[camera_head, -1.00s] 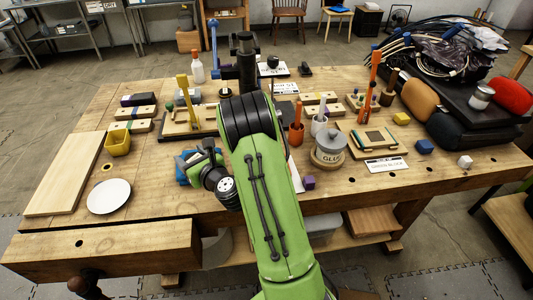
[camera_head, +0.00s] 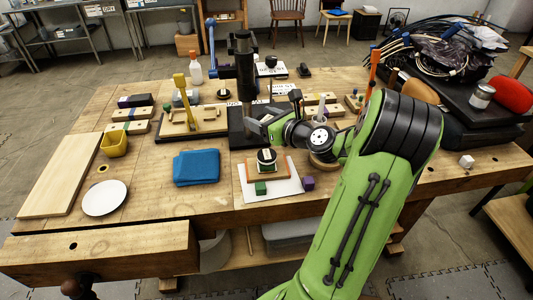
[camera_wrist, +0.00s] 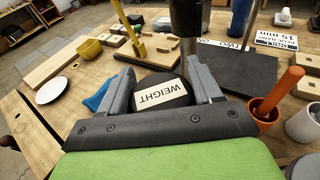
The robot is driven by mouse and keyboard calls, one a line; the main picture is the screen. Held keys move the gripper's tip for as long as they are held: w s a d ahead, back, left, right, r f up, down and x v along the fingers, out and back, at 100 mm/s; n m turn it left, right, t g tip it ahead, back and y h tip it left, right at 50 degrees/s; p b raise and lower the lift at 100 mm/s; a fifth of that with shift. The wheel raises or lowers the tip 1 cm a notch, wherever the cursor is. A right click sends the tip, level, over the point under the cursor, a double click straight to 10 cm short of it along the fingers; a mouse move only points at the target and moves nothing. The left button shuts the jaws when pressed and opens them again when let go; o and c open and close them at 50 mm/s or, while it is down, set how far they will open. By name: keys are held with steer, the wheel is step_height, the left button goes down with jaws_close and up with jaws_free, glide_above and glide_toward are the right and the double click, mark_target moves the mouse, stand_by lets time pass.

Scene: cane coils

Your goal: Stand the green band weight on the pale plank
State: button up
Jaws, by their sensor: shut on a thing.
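The pale plank (camera_head: 58,178) lies bare along the left side of the bench; it also shows at the upper left of the wrist view (camera_wrist: 48,64). My gripper (camera_head: 258,127) is near the bench middle, in front of the drill press, pointing left. In the wrist view a dark round weight (camera_wrist: 160,97) with a white label reading WEIGHT is held between the two grey fingers. Its band is hidden there, so its colour cannot be told.
A white plate (camera_head: 104,198) and a yellow cup (camera_head: 115,144) stand right of the plank. A folded blue cloth (camera_head: 196,167) lies between them and the sheet. The drill press (camera_head: 245,70) rises behind my gripper. An orange cup (camera_wrist: 264,116) is close on the wrist view's right.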

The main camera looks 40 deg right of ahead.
mark_target(263, 150)
step_height(263, 150, down, 10)
steer(key=b, duration=0.3)
steer(key=shift+r+b, duration=0.25)
steer(key=shift+b, duration=0.05)
steer(key=shift+f, duration=0.2)
steer(key=o, duration=1.6)
steer(key=shift+c, duration=0.2)
steer(key=shift+f+b, duration=0.1)
steer(key=shift+b, duration=0.2)
